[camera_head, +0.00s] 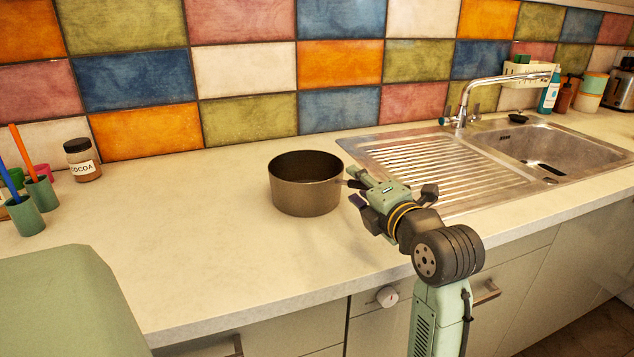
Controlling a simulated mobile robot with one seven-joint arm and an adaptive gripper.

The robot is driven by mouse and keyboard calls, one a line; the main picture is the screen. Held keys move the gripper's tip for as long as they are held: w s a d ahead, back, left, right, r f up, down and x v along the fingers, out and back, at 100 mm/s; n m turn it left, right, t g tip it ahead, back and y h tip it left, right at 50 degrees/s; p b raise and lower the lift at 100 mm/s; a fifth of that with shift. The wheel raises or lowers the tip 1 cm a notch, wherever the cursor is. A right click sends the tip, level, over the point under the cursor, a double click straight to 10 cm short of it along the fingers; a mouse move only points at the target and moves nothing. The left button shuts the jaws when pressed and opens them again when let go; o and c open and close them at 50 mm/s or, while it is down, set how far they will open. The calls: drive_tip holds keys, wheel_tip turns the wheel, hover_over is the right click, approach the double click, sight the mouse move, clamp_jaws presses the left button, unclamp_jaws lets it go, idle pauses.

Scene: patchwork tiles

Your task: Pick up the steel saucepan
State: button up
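The steel saucepan (305,190) stands upright on the counter, left of the sink. It looks dark brownish grey, and its inside looks empty from here. A short part of its handle shows at its right side, pointing toward my gripper (356,187). My gripper is just right of the pan, at the handle, with its fingers apart. The far part of the handle is hidden by the gripper, and I cannot tell whether the fingers touch it.
The counter (200,240) is clear left of and in front of the pan. A cocoa jar (83,160) and cups with utensils (25,216) stand at the left. A ribbed drainboard (430,165) and sink (560,150) with a tap (462,118) lie right. The tiled wall is behind.

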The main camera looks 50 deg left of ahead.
drive_tip(key=shift+w+a, duration=0.15)
drive_tip(key=shift+a, duration=0.25)
drive_tip(key=shift+f, duration=0.1)
clamp_jaws()
idle(0.3)
idle(0.4)
